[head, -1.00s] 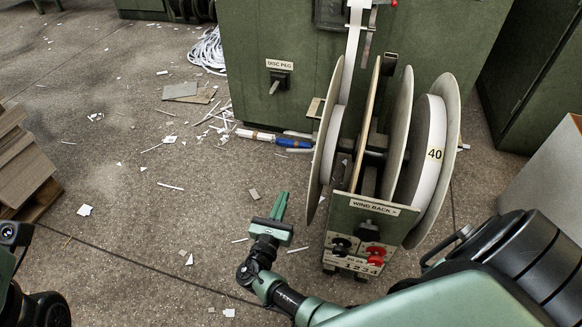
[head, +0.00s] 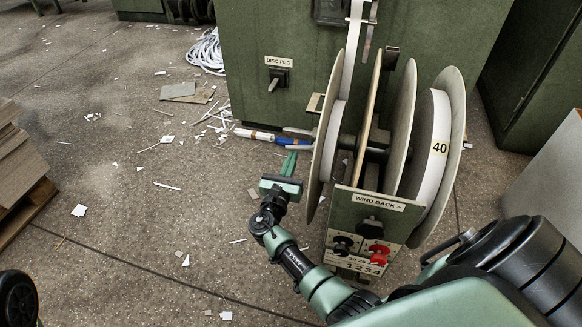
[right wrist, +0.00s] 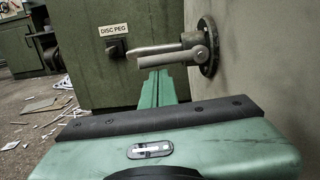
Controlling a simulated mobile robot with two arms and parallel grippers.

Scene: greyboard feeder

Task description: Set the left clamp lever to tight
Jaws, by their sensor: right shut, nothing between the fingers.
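The left clamp lever shows in the right wrist view as a grey metal handle (right wrist: 170,49) on a round dark flange (right wrist: 208,46), fixed to the pale outer face of the left reel disc (right wrist: 265,60). It points left, roughly level. In the head view only its pale tip (head: 297,131) shows beside the left disc (head: 328,135); the rest is hidden. My right gripper (head: 290,160) has its green fingers together and empty, left of the disc. In the right wrist view the fingertips (right wrist: 157,76) appear just under the lever; I cannot tell if they touch. My left gripper is out of view.
A green cabinet (head: 245,105) with a disc peg (head: 277,78) stands behind. The control panel (head: 362,240) with black and red knobs is at the reel's front. Paper scraps and a blue-and-white tool (head: 285,141) lie on the floor. Open floor lies left.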

